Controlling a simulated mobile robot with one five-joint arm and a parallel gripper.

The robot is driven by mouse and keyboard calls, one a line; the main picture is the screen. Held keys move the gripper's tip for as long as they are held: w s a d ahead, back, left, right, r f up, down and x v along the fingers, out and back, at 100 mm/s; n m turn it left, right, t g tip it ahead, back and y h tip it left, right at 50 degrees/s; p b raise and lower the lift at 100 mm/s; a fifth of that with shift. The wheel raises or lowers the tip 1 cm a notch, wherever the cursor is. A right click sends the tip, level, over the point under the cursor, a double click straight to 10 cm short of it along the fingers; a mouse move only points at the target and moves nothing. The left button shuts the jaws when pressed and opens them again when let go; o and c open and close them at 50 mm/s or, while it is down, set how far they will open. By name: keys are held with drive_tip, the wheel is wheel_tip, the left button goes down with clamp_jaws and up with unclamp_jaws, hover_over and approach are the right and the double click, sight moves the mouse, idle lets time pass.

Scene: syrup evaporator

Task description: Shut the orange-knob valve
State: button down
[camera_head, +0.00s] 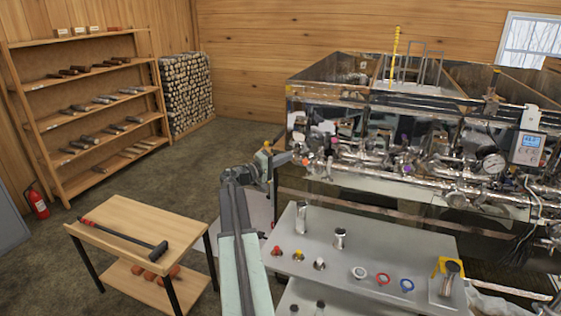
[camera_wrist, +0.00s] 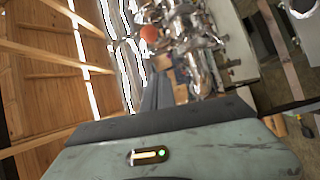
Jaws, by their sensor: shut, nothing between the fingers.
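The orange knob (camera_wrist: 149,33) shows in the wrist view, just beyond the tips of my gripper (camera_wrist: 158,80), among shiny metal pipes. In the head view, my gripper (camera_head: 292,156) reaches right toward the left end of the evaporator's pipework. A small orange spot (camera_head: 306,161), likely the same knob, lies close beside the fingertips there. The dark fingers are together with nothing between them. I cannot tell whether they touch the knob, nor make out the valve's setting.
The steel evaporator (camera_head: 400,130) fills the right, with a gauge (camera_head: 493,163) and a digital controller (camera_head: 528,148). Below it, a grey table (camera_head: 335,265) holds metal cups and colored rings. A wooden cart (camera_head: 130,225) carries a hammer.

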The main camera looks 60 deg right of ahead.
sight(314, 156)
drive_tip(key=s, duration=0.4)
drive_tip(key=shift+s+d+f, duration=0.2)
drive_tip(key=shift+s+d, duration=0.1)
